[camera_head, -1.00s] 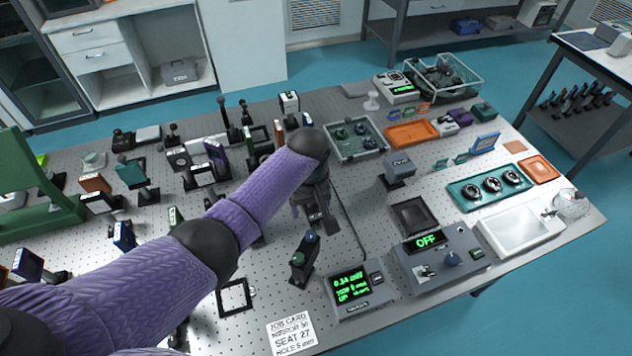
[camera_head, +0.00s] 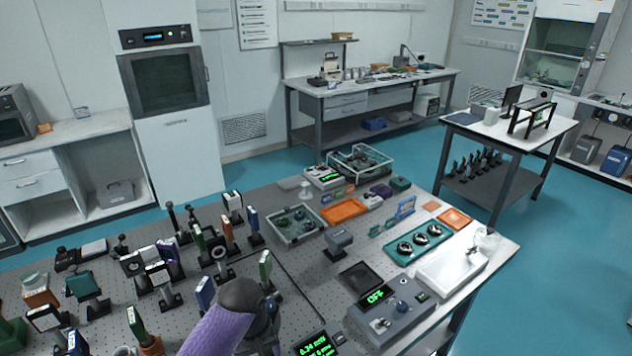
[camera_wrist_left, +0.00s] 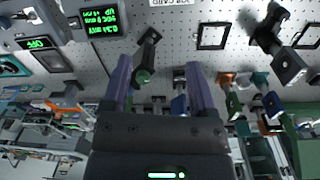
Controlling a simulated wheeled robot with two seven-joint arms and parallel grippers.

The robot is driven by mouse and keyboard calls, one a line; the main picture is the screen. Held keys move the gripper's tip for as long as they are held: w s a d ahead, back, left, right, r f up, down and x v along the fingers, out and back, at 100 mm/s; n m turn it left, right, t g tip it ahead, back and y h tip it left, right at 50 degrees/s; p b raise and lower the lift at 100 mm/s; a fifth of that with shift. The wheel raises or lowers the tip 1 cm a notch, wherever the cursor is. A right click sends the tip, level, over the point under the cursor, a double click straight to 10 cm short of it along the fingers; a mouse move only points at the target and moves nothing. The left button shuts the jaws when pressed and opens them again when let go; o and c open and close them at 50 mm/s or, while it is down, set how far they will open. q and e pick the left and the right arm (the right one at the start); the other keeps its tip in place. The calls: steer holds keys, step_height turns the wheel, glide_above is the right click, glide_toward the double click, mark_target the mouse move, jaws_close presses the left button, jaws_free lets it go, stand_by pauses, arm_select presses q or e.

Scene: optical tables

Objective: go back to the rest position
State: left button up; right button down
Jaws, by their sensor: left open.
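My left arm, in a purple sleeve, comes up from the bottom edge of the head view, over the near part of the optical table (camera_head: 308,262). Its dark wrist is at the bottom centre, and the gripper's fingers are hidden or cut off there. In the left wrist view, my left gripper (camera_wrist_left: 161,78) shows two purple-sided fingers well apart with nothing held between them. A dark mount with a green knob (camera_wrist_left: 145,68) appears in the gap, beyond the fingers and apart from them. My right gripper is in no view.
Several optic mounts crowd the table's left half. Near the wrist are a green readout (camera_head: 314,345) and a grey control box (camera_head: 393,318) showing OFF. An orange tray (camera_head: 344,211), a teal tray (camera_head: 396,251) and a white tray (camera_head: 452,270) lie to the right. Blue floor surrounds the table.

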arm_select(q)
steer(key=s+a+r+m+t, duration=0.2)
steer(key=s+m, duration=0.1)
steer(key=s, duration=0.7)
steer(key=s+a+r+m+t, duration=0.1)
steer(key=s+a+m, duration=0.2)
steer(key=s, duration=0.6)
steer(key=s+f+g+b, duration=0.3)
steer(key=f+b, duration=1.4)
steer(key=f, duration=1.9)
steer(key=s+a+f+m+b, duration=0.1)
steer(key=s+a+f+b, duration=0.1)
steer(key=s+f+b, duration=0.7)
steer(key=s+f, duration=0.4)
steer(key=f, duration=0.5)
steer(key=shift+s+a+f+y+b, duration=0.2)
steer(key=shift+s+a+y+b, duration=0.1)
steer(key=shift+a+b, duration=0.1)
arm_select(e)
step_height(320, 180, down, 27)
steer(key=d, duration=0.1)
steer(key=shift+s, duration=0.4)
